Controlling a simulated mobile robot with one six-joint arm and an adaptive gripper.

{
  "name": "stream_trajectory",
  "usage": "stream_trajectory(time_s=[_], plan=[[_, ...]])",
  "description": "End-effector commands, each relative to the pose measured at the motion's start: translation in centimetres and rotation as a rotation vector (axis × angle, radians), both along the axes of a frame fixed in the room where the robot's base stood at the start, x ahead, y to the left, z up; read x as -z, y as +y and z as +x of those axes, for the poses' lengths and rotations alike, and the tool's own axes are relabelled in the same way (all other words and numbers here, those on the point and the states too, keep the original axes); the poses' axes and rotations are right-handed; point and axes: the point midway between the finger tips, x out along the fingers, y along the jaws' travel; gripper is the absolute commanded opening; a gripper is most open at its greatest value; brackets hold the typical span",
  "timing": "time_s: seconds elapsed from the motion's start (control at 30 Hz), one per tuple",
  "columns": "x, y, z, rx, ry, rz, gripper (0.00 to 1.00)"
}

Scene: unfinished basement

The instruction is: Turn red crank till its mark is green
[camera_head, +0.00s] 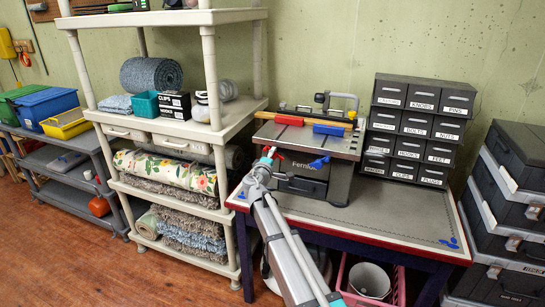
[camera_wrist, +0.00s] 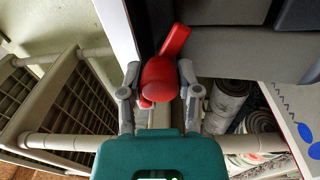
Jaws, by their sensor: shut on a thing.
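The red crank (camera_head: 272,151) sits on the left side of a grey bench machine (camera_head: 306,187) on the workbench. In the wrist view the red crank (camera_wrist: 174,42) has its rounded knob between the two fingers of my gripper (camera_wrist: 160,76), and its arm slants up to the right. My gripper (camera_head: 266,160) is shut on the crank's knob, reaching in from the front left. I cannot make out the crank's mark or its colour in either view.
A blue crank (camera_head: 320,163) is on the machine's front. Black labelled drawers (camera_head: 417,132) stand behind right on the workbench (camera_head: 390,218). A cream shelf (camera_head: 230,117) with rugs stands close to the left. The bench's front right is clear.

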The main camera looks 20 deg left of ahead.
Motion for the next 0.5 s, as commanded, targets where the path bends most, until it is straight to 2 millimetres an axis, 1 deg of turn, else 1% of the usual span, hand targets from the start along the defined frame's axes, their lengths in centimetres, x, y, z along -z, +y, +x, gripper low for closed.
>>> stream_trajectory(time_s=[0.1, 0.13, 0.27, 0.3, 0.33, 0.5], plan=[[0.0, -0.04, 0.05, 0.001, 0.0, -0.001, 0.0], [0.0, -0.04, 0.05, 0.001, 0.0, -0.001, 0.46], [0.0, -0.03, 0.04, 0.001, 0.0, -0.001, 0.7], [0.0, -0.02, 0.04, 0.001, 0.0, -0.001, 0.77], [0.0, -0.02, 0.03, 0.001, 0.0, -0.001, 0.79], [0.0, -0.01, 0.01, 0.0, 0.0, -0.002, 0.79]])
